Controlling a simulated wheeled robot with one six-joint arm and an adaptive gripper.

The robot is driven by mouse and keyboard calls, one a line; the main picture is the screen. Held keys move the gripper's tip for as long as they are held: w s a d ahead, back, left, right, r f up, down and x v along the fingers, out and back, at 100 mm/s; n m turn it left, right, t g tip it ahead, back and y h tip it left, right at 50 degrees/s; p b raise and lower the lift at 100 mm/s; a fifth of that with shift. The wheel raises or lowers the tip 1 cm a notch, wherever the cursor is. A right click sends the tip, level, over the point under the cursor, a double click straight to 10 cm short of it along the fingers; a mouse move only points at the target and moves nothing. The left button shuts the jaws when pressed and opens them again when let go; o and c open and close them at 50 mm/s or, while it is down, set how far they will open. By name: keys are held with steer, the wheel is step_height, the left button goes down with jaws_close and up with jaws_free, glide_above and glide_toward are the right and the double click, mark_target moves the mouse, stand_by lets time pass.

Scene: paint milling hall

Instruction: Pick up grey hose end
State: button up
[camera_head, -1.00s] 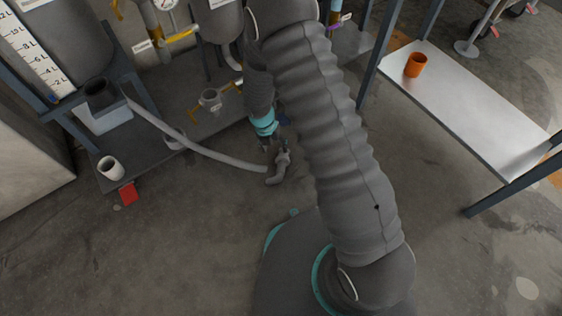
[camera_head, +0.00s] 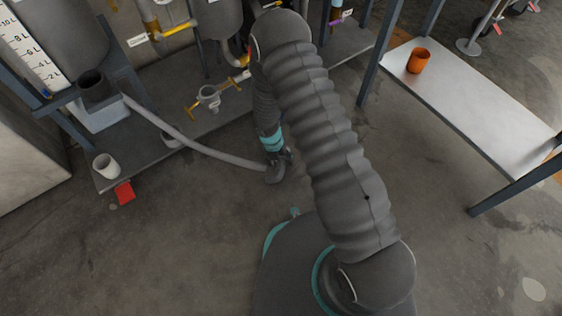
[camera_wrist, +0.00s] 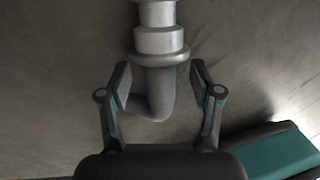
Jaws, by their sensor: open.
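The grey hose (camera_head: 205,149) runs from the grey box-shaped fitting on the left platform down to its end beside my arm. In the wrist view the grey hose end (camera_wrist: 158,80) has a collar and a bent elbow, and lies between the fingers of my gripper (camera_wrist: 160,82). My gripper is open, with a finger on each side of the elbow and a visible gap on at least the right side. In the head view my gripper (camera_head: 277,170) is at the hose end, partly hidden by its own body.
A white cup (camera_head: 106,166) stands on the platform's front edge, with a red object (camera_head: 125,193) beside it. An orange cup (camera_head: 418,60) stands on the bench (camera_head: 470,110) at right. The floor in front is clear.

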mark_target(284, 162)
steer(key=shift+d+f, duration=0.25)
steer(key=shift+f, duration=0.9)
jaws_close()
steer(key=shift+r, duration=0.6)
steer(key=r, duration=0.2)
steer(key=d+r+p, duration=0.1)
steer(key=shift+r, duration=0.4)
steer(key=s+d+r+p, duration=0.1)
steer(key=d+r+p, duration=0.8)
steer(key=d+r, duration=0.2)
steer(key=shift+s+r, duration=0.2)
steer(key=shift+r, duration=0.6)
